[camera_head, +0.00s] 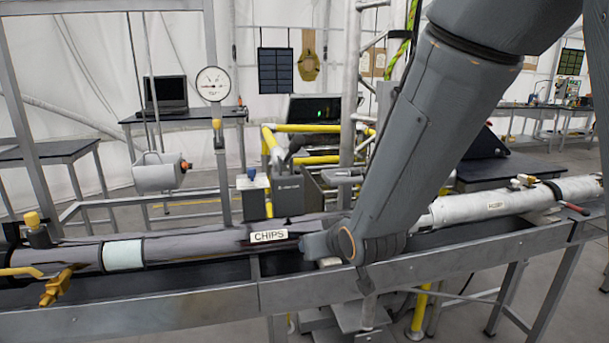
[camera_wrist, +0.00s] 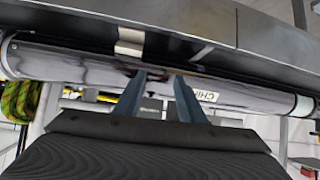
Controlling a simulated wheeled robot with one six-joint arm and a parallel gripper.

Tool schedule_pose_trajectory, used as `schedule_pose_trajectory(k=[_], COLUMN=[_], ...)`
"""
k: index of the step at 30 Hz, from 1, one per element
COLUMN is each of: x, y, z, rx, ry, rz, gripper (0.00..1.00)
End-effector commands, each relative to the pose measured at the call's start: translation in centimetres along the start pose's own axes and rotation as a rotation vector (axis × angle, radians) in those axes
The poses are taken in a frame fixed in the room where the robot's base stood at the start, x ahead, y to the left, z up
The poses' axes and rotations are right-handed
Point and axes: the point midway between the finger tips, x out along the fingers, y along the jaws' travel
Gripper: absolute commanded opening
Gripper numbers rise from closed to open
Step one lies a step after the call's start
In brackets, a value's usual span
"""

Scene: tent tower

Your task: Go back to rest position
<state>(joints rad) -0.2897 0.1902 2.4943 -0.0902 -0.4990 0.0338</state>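My gripper (camera_wrist: 162,82) shows in the wrist view with its two blue-grey fingers spread apart and nothing visible between them. The fingers point at the long grey pipe (camera_wrist: 80,65); I cannot tell whether the tips touch it. In the head view my arm comes down from the upper right and bends at the rail beside the same pipe (camera_head: 190,246). The fingers cannot be made out there. The "CHIPS" label (camera_head: 269,236) is just left of my arm's lower end, and it also shows in the wrist view (camera_wrist: 190,115), partly behind a finger.
A metal trough rail (camera_head: 200,303) runs across the front under the pipe. A yellow valve (camera_head: 58,287) sits at the left. A white-wrapped pipe section (camera_head: 470,207) lies at the right. Yellow railings (camera_head: 300,128) and a laptop table (camera_head: 185,114) stand behind.

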Motion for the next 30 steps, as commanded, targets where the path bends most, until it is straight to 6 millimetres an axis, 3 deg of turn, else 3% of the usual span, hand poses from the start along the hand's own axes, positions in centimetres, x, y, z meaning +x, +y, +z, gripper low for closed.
schedule_pose_trajectory(k=[1, 6, 9, 13, 19, 30], x=[-0.7, -4.9, -8.3, -12.4, -15.8, -16.1], y=[1.9, 6.6, 8.1, 8.7, 8.6, 8.6], z=[1.9, 9.7, 13.7, 17.4, 19.7, 19.9], rx=[0.025, 0.123, 0.189, 0.263, 0.319, 0.324], ry=[-0.081, -0.403, -0.579, -0.758, -0.892, -0.905], rz=[0.034, 0.118, 0.147, 0.162, 0.162, 0.161], gripper=[0.36, 0.36, 0.36, 0.36, 0.36, 0.31])
